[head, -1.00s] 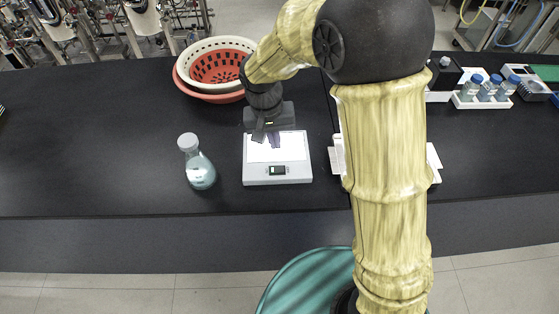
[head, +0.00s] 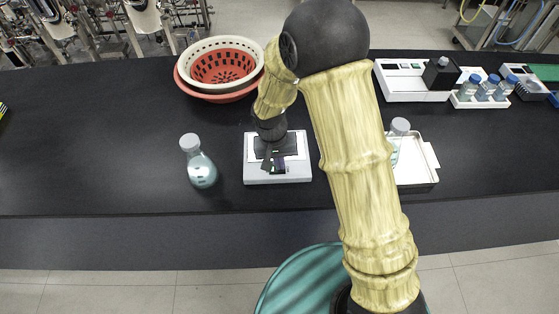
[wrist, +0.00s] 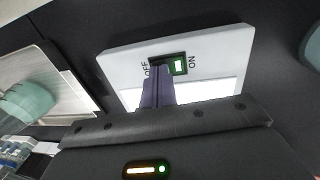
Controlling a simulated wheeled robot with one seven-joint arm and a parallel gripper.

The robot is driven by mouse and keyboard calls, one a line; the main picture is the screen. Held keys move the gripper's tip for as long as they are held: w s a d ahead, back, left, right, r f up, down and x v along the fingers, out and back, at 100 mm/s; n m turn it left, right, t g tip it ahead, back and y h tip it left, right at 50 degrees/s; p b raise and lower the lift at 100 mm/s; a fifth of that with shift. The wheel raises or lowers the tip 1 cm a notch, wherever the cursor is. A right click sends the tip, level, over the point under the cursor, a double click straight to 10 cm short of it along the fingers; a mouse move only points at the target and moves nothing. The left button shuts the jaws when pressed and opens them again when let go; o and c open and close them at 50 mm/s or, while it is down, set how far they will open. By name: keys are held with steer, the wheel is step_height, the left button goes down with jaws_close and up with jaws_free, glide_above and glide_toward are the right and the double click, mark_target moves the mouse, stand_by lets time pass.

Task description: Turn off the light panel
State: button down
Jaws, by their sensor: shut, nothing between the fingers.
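The light panel (head: 300,173) is a white flat box on the black bench, with a bright white top face. Its small switch (wrist: 180,66) has a green surround between the labels OFF and ON, with a white part showing at the ON side. My gripper (head: 275,170) is over the front part of the panel. In the wrist view my gripper (wrist: 153,68) is shut and empty, its fingertips over the OFF side of the switch and hiding part of it. I cannot tell whether they touch it.
A flask of pale blue liquid (head: 202,172) stands left of the panel. Nested white and red baskets (head: 180,82) are behind it. A tray (head: 428,165) with another capped flask (head: 399,127) is to the right, partly behind my arm. A vial rack (head: 480,101) stands at the back right.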

steer(key=shift+f, duration=0.1)
steer(key=shift+d+f, duration=0.1)
steer(key=shift+f, duration=0.05)
steer(key=shift+s+f+b, duration=0.1)
steer(key=shift+f+b, duration=0.15)
steer(key=shift+b, duration=0.3)
steer(key=shift+r, duration=0.15)
steer(key=shift+d, duration=0.15)
steer(key=shift+s+a, duration=0.15)
steer(key=shift+a, duration=0.45)
steer(key=shift+s+a, duration=0.15)
steer(key=shift+a, duration=0.4)
steer(key=shift+w+d+r+p, duration=0.15)
steer(key=shift+r+p, duration=0.2)
steer(key=shift+p, duration=0.2)
step_height(320, 180, up, 14)
steer(key=a, duration=0.1)
steer(key=shift+a+f+p, duration=0.2)
steer(key=shift+a+p, duration=0.15)
steer(key=shift+a, duration=0.05)
